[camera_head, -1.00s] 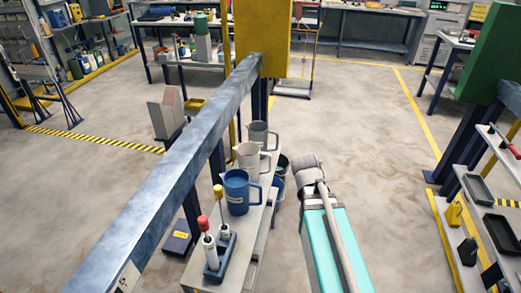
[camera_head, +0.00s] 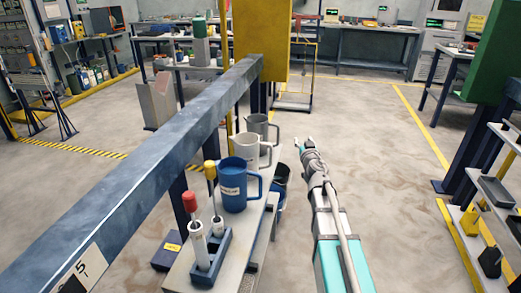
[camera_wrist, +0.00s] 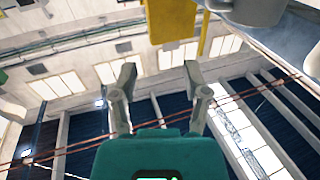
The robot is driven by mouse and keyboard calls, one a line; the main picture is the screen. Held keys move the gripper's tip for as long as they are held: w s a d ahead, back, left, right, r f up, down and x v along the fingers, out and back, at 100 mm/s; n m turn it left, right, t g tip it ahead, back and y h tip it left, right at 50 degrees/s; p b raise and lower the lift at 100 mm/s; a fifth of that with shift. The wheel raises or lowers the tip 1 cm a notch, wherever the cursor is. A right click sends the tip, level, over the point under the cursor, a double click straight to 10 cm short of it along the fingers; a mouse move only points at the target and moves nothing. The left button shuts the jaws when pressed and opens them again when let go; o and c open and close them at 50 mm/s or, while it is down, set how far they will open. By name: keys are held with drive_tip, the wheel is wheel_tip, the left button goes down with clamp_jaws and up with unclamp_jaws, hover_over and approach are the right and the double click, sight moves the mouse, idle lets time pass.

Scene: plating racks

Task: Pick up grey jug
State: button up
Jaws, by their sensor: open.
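The grey jug (camera_head: 262,126) stands upright at the far end of a narrow shelf (camera_head: 255,215), its handle to the right. A cream jug (camera_head: 247,149) stands just in front and hides part of it. A blue jug (camera_head: 234,190) with a label is nearer. My gripper (camera_head: 299,144) is to the right of the grey jug and apart from it, beyond the shelf edge. In the wrist view my gripper (camera_wrist: 158,72) is open with nothing between its fingers. A rounded grey shape at the top right there cannot be identified for certain.
A blue rack (camera_head: 211,260) with red and yellow-topped tools stands at the shelf's near end. A long blue-grey beam (camera_head: 140,165) runs left of the jugs. A yellow panel (camera_head: 262,40) hangs behind them. A dark bucket (camera_head: 281,175) is beside the shelf.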

sight(278, 143)
drive_tip(key=a+f+n+y+b, duration=0.1)
drive_tip(key=w+a+f+n+y+b, duration=0.1)
drive_tip(key=f+y, duration=0.1)
drive_tip(key=a+f+n+y, duration=0.1)
drive_tip(key=y, duration=0.1)
drive_tip(key=shift+w+a+f+g+b, duration=0.2)
drive_tip(key=shift+a+f+g+b, duration=0.1)
drive_tip(key=shift+g+b, duration=0.1)
drive_tip(key=shift+w, duration=0.1)
drive_tip(key=shift+x, duration=4.25)
drive_tip(key=shift+a, duration=0.1)
drive_tip(key=shift+x, duration=2.6)
